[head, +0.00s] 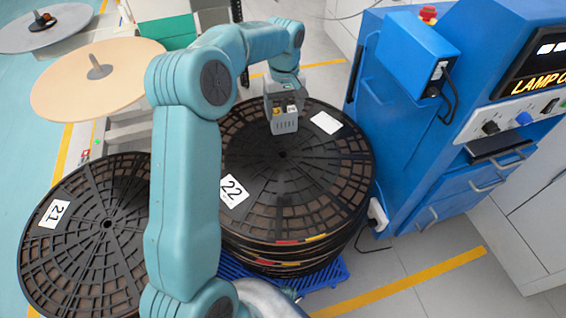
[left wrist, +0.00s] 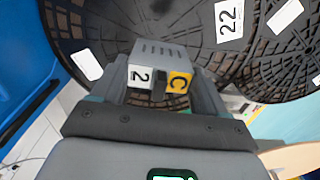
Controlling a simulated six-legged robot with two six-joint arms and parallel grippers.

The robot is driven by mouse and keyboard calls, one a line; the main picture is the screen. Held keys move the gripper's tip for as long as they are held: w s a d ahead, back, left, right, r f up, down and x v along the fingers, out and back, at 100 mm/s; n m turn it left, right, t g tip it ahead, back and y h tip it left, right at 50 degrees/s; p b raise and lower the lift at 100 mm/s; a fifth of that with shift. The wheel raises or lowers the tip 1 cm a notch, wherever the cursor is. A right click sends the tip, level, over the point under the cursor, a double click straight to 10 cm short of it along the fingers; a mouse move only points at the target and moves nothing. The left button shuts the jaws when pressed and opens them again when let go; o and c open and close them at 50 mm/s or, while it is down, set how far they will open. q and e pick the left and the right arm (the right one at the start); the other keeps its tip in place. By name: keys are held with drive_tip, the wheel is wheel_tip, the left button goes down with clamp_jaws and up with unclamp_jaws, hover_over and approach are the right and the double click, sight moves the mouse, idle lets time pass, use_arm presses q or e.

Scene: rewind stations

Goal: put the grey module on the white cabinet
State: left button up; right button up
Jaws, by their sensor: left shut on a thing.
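The grey module (head: 285,122) has a slotted face, with white "2" and yellow "C" labels that show in the left wrist view (left wrist: 160,52). My left gripper (head: 284,100) is shut on it, with one finger on each side in the left wrist view (left wrist: 163,88). The module is over the far part of the black reel marked 22 (head: 330,165); I cannot tell whether it touches the reel. My right gripper is not in view.
The blue machine (head: 415,165) with drawers and a lamp display stands right of the reel stack. Reel 21 (head: 85,240) lies at left. Tan (head: 75,88) and grey (head: 60,25) discs are at upper left. A blue pallet (head: 325,278) is under the stack. Floor at front right is clear.

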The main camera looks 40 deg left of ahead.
use_arm(q)
drive_tip(key=shift+s+a+f+n+b, duration=0.1)
drive_tip(key=shift+a+f+n+b, duration=0.1)
drive_tip(key=shift+a, duration=0.15)
drive_tip(key=shift+s+a+f+n+b, duration=0.1)
drive_tip(key=shift+a+n+b, duration=0.1)
drive_tip(key=shift+a, duration=0.15)
wheel_tip(320, 180, down, 19)
drive_tip(key=b, duration=0.3)
drive_tip(key=shift+r+b, duration=0.2)
drive_tip(key=shift+b, duration=0.1)
drive_tip(key=shift+r, duration=0.1)
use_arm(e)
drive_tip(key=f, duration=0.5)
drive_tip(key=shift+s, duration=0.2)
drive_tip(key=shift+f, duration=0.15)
use_arm(q)
drive_tip(key=o, duration=1.1)
